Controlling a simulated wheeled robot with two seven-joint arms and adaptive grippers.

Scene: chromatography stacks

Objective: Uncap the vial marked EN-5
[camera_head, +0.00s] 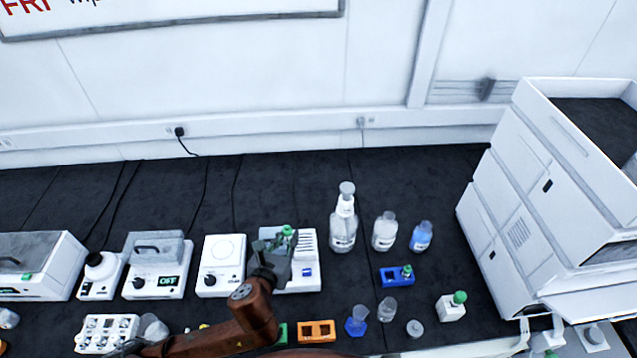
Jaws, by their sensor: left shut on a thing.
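My left gripper (276,248) is raised over the bench, in front of a white bench instrument (306,272). It is shut on a small green-capped vial (287,231); the cap shows at the fingertips and the body is mostly hidden by the fingers. Another small green-capped vial (407,270) stands in a blue rack (390,281) to the right. No vial marking is readable, so I cannot tell which is EN-5. My right gripper is not in view.
Bottles (343,230) stand behind the blue rack. An orange rack (317,338), a blue cup (356,322), clear glassware (387,309) and a green-capped white container (451,306) are in front. A large white instrument (545,200) fills the right. Dark bench lies clear between.

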